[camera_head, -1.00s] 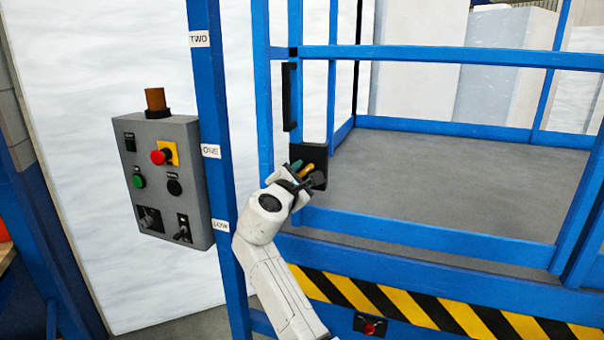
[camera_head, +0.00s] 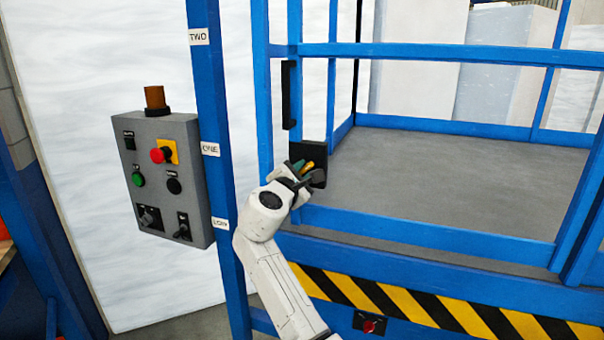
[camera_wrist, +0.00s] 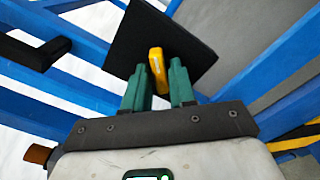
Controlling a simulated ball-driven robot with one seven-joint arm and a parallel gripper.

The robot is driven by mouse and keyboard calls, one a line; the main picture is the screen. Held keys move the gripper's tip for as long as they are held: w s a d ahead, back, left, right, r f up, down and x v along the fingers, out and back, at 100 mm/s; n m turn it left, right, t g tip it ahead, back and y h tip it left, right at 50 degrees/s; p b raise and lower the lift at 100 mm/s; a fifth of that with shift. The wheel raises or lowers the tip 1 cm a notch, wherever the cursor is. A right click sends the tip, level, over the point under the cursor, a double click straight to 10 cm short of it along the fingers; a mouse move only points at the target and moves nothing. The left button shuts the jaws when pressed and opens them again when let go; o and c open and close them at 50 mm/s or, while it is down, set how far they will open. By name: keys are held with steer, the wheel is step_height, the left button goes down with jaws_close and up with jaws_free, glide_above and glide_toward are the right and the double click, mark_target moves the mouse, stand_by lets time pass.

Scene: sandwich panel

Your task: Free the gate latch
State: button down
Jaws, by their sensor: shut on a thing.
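The gate latch is a black plate (camera_head: 317,158) on the blue gate frame with a short yellow lever (camera_wrist: 157,66). In the wrist view the lever stands between the two green fingers of my gripper (camera_wrist: 158,72), which are shut on it. The plate (camera_wrist: 197,48) lies just behind the fingertips. In the head view my gripper (camera_head: 307,172) is at the plate, and my white wrist covers part of the latch.
A black vertical handle (camera_head: 289,95) is on the gate above the latch. A grey control box (camera_head: 160,185) stands left, beyond a blue post (camera_head: 207,100). Blue rails (camera_head: 430,235) and a striped yellow-black edge (camera_head: 400,300) border the platform (camera_head: 440,180).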

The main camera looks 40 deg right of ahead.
steer(key=shift+f, duration=0.1)
steer(key=m+b, duration=0.4)
steer(key=shift+f, duration=0.1)
steer(key=shift+m+b, duration=1.55)
steer(key=shift+m, duration=0.65)
steer(key=c, duration=1.1)
jaws_free()
steer(key=shift+r, duration=0.2)
